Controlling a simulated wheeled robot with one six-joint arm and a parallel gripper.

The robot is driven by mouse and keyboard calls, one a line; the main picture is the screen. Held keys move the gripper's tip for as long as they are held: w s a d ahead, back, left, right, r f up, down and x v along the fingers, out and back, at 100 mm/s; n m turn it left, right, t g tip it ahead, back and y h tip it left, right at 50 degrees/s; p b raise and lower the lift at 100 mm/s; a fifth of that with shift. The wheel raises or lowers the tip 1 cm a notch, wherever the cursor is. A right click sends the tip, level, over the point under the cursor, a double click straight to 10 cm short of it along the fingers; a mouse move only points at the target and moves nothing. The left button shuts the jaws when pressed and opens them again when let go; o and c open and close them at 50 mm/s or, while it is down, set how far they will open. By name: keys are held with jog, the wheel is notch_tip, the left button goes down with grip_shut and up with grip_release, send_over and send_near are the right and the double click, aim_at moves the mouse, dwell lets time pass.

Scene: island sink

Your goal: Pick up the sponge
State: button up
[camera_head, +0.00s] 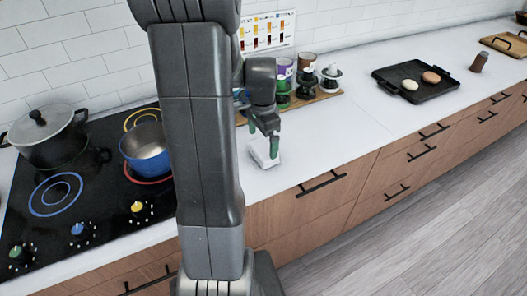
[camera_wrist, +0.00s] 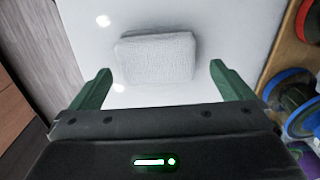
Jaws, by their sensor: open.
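The sponge (camera_wrist: 157,57) is a pale grey-white block lying on the white countertop. In the wrist view it sits between and slightly beyond my two green fingertips, with a gap on each side. My gripper (camera_wrist: 160,80) is open and empty. In the head view the gripper (camera_head: 263,143) points down close over the sponge (camera_head: 264,152), which the fingers partly cover. I cannot tell the exact height of the fingertips above the counter.
A wooden board (camera_head: 315,96) with cups and jars stands behind the gripper, close on its right in the wrist view. A black stove (camera_head: 95,205) with a pot (camera_head: 48,135) and blue pan (camera_head: 146,150) lies left. A black tray (camera_head: 416,93) lies right; counter between is clear.

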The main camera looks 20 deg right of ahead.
aim_at(263, 149)
jog(key=f, duration=0.4)
jog(key=shift+s+a+f+p, duration=0.1)
jog(key=shift+s+p, duration=0.1)
jog(key=shift+p, duration=0.1)
jog(key=shift+c, duration=0.2)
jog(key=c, duration=0.7)
jog(key=shift+c, duration=0.3)
notch_tip(263, 149, up, 10)
jog(key=shift+r+b, duration=0.1)
jog(key=shift+b, duration=0.3)
